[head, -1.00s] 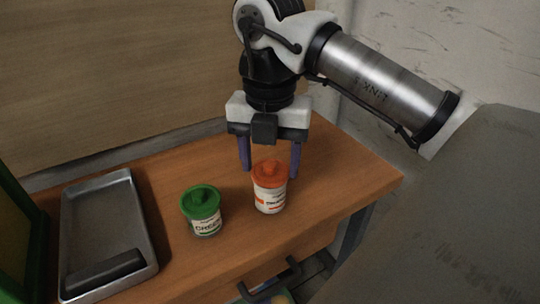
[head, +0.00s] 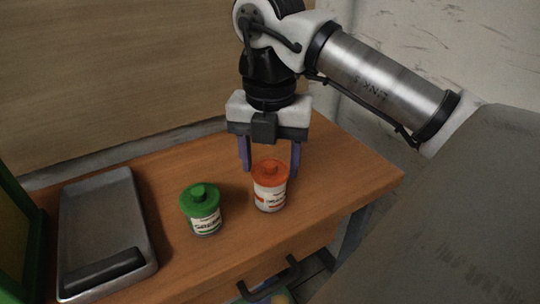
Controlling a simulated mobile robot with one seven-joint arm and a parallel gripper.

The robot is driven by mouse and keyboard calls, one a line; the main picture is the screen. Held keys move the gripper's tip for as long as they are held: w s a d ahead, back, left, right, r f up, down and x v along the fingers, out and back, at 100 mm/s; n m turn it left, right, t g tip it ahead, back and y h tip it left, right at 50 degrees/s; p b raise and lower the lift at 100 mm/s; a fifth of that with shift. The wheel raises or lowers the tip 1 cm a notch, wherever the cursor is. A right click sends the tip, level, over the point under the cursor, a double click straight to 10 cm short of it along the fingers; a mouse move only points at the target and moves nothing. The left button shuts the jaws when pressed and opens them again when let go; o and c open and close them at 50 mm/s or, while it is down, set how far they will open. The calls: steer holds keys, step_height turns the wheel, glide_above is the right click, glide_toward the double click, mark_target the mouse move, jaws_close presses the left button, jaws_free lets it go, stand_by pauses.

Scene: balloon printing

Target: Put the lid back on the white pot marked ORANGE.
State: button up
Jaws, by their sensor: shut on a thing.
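The white pot marked ORANGE (head: 270,199) stands upright on the wooden table, right of centre. Its orange lid (head: 269,173) sits at the top of the pot and looks level. Whether it is fully seated cannot be told. My gripper (head: 270,170) points down at the pot, with one purple finger on each side of the lid. It is shut on the orange lid. The fingertips' contact with the lid is partly hidden behind the pot.
A pot with a green lid (head: 200,200) stands just to the left. A grey metal tray (head: 105,225) with a black block (head: 104,271) lies further left. A drawer with a dark handle (head: 268,281) is below the table's front edge. The table's right end is clear.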

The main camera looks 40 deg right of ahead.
stand_by(0.4)
steer(key=o, duration=1.4)
steer(key=shift+c, duration=0.2)
steer(key=shift+r+p, duration=2.45)
steer(key=shift+r, duration=1.05)
jaws_close()
